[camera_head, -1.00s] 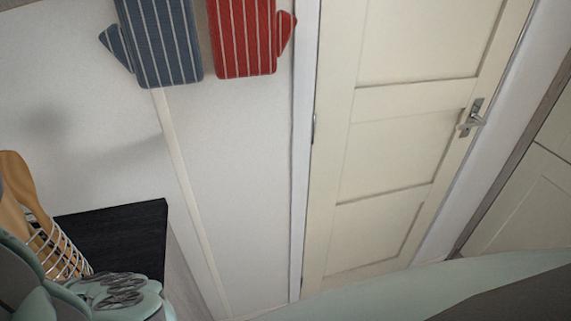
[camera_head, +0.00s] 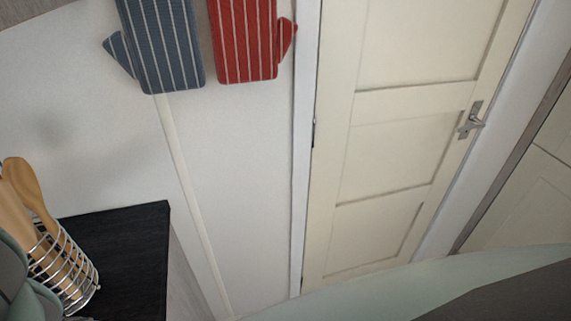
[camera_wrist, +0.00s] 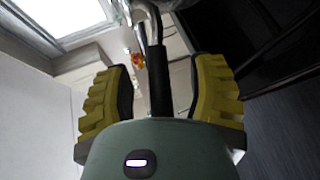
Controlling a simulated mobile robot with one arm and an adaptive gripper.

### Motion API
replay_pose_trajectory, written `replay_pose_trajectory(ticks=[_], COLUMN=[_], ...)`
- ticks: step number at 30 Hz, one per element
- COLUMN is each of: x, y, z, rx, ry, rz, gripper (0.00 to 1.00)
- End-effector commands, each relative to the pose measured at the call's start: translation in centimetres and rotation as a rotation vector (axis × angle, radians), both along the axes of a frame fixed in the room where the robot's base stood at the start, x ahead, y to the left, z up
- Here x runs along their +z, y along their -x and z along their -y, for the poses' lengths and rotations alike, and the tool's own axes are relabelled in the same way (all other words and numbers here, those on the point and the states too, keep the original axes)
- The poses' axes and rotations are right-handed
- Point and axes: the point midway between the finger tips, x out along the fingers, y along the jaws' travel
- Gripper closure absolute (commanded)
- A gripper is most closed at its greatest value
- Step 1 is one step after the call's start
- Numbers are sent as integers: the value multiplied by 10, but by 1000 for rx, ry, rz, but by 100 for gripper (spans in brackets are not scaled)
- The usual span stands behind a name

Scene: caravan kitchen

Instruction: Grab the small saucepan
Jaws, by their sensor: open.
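My gripper (camera_wrist: 160,95) shows in the wrist view, its two yellow ridged fingers spread apart. A black handle (camera_wrist: 158,70) with a bright metal stem above it lies between the fingers, with a visible gap on each side. It looks like a pan handle, but I cannot tell for sure that it belongs to the small saucepan. No saucepan body can be made out in either view. The lower end of the handle is hidden behind my gripper's body. My gripper's fingers are not visible in the head view.
In the head view, a wire holder (camera_head: 75,275) with wooden utensils (camera_head: 28,195) stands on a black countertop (camera_head: 125,245) at the left. Blue (camera_head: 162,45) and red (camera_head: 245,40) striped oven mitts hang on the wall. A cream door (camera_head: 400,150) stands at the right.

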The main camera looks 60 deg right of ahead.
Motion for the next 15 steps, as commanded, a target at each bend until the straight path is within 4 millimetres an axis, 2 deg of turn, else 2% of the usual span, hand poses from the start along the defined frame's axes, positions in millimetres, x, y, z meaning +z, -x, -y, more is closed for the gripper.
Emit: replay_pose_trajectory(ticks=[5,6,15], x=[0,0,0], y=[1,1,0], z=[0,0,0], rx=[2,2,1], ry=[1,0,0], rz=[0,0,1], gripper=[44,40,71])
